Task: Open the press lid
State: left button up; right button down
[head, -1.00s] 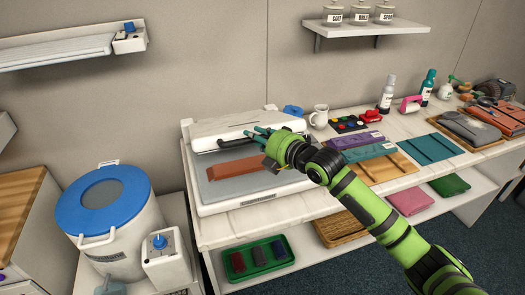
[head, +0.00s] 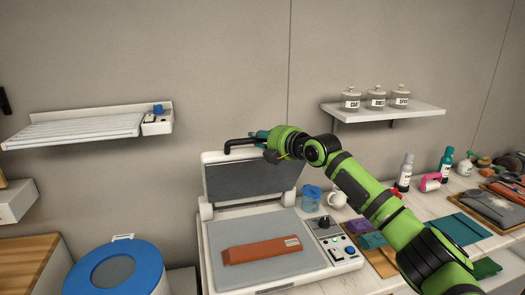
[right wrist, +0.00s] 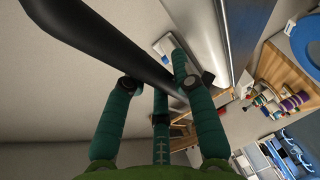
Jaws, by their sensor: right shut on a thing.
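The press (head: 214,262) stands on the white table with its lid (head: 250,177) raised steeply on hinges at the back. A folded orange-brown piece (head: 262,250) lies on the grey lower plate. The lid's black handle (head: 240,143) is at the lid's top edge. My right gripper (head: 262,138) is at the handle's right part and is shut on it. In the right wrist view the teal fingers (right wrist: 160,90) are around the thick black bar (right wrist: 95,35). My left gripper is not in view.
A blue-lidded jar (head: 311,198) and a white mug (head: 337,198) stand right of the press. A blue-topped bin (head: 117,270) is at the lower left. A wall rack (head: 75,130) and a shelf with jars (head: 385,112) hang above.

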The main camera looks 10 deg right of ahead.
jog(key=shift+w+r, duration=0.3)
jog(key=shift+w, duration=0.45)
jog(key=c, duration=1)
grip_release()
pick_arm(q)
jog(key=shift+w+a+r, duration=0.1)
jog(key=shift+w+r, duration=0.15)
pick_arm(e)
jog(key=shift+w, duration=0.1)
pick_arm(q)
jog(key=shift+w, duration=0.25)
pick_arm(e)
jog(key=v, duration=1.2)
jog(key=shift+r, duration=0.1)
